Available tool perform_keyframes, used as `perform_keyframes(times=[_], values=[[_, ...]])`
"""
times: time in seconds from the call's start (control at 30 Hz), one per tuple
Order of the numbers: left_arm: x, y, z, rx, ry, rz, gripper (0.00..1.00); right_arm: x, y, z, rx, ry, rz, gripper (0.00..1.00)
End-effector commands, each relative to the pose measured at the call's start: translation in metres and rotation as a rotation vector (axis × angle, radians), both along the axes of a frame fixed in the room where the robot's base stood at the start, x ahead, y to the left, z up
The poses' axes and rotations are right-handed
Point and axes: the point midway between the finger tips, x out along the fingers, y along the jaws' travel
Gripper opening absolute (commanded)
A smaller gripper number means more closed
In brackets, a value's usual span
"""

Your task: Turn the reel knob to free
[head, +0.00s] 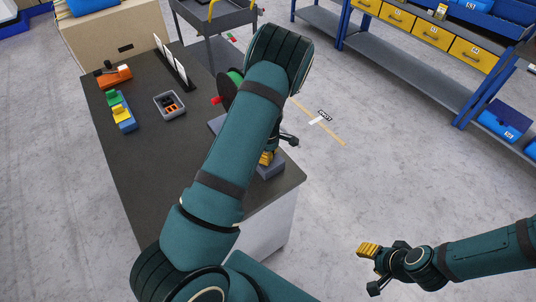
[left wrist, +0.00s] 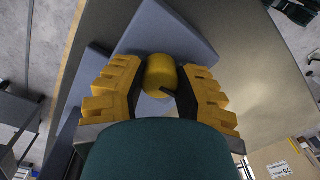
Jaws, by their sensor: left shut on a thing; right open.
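The yellow knob (left wrist: 160,72) is a short rounded cylinder with a dark bar beside it, in the left wrist view. It stands by a blue-grey block (left wrist: 180,32). My left gripper (left wrist: 163,88) has its yellow ridged fingers on both sides of the knob, shut on it. In the head view my left arm hides the knob and most of the reel (head: 229,88), a dark and green disc with a red part (head: 216,100). My left gripper's yellow finger (head: 266,158) shows past the arm. My right gripper (head: 367,268) is open and empty over the floor.
The dark table (head: 150,185) bears a grey bin (head: 169,104), an orange item (head: 113,77), a blue, green and yellow item (head: 121,112) and a rack of white cards (head: 174,63). A grey cart (head: 215,20) stands behind. Shelving with yellow drawers (head: 431,34) stands right.

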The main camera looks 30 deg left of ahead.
Motion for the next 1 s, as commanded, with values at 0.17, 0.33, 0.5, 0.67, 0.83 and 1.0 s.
perform_keyframes(times=[0.17, 0.33, 0.5, 0.67, 0.83, 1.0], values=[[-0.001, -0.002, -0.001, -0.004, 0.005, -0.001, 0.66, 0.0, 0.0, 0.0, 0.0, 0.0, 0.0, 0.47], [-0.001, -0.001, -0.001, -0.002, 0.002, -0.001, 0.66, 0.0, 0.0, 0.0, 0.0, 0.0, 0.0, 0.47], [0.0, -0.001, 0.005, -0.001, 0.0, -0.002, 0.66, 0.0, 0.0, 0.0, 0.0, 0.0, 0.0, 0.47], [0.001, -0.002, 0.028, -0.002, -0.002, -0.002, 0.66, 0.0, 0.0, 0.0, 0.0, 0.0, 0.0, 0.47], [0.002, -0.002, 0.064, -0.002, -0.003, -0.003, 0.66, 0.0, 0.0, 0.0, 0.0, 0.0, 0.0, 0.47], [0.002, -0.002, 0.095, -0.002, -0.001, -0.003, 0.66, 0.0, 0.0, 0.0, 0.0, 0.0, 0.0, 0.47]])
